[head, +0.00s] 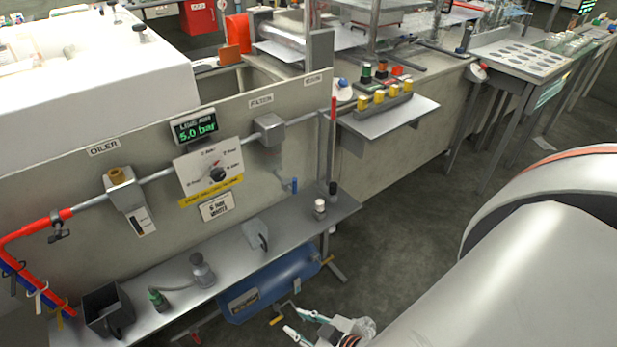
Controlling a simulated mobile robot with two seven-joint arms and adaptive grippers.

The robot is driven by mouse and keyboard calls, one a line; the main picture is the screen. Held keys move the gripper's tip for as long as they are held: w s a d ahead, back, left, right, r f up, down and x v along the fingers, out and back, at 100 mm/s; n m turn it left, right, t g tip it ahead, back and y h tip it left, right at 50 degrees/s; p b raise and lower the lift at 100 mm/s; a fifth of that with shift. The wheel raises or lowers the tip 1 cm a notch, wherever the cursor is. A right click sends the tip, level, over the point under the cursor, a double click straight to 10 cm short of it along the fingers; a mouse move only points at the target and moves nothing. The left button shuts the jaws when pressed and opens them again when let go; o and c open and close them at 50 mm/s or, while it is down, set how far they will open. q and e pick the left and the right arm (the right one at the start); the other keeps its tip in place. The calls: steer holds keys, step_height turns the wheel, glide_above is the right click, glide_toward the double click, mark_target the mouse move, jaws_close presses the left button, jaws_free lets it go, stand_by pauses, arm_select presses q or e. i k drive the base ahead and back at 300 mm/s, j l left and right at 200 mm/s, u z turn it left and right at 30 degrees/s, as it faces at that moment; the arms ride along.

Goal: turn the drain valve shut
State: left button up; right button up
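A blue air tank (262,290) lies under the metal shelf at the bottom middle of the head view. A small valve with a yellow handle (276,321) sits low at the tank's underside; I take it as the drain valve, but its setting is too small to read. My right gripper (291,319) comes in from the lower right, just right of the yellow handle. Its two pale fingers are spread apart with nothing seen between them. I cannot tell whether a finger touches the handle. My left gripper is not in view.
The shelf (345,203) above the tank carries a black bin (107,309), bottles and a small plate. A panel behind holds a gauge display reading 5.0 bar (195,127), a dial and a pipe. A red-handled part (195,338) hangs low left. Floor (400,215) to the right is clear.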

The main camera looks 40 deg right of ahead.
mark_target(294, 190)
steer(key=l+z, duration=0.15)
steer(key=l, duration=0.8)
steer(key=i+l+z, duration=0.1)
steer(key=l, duration=0.9)
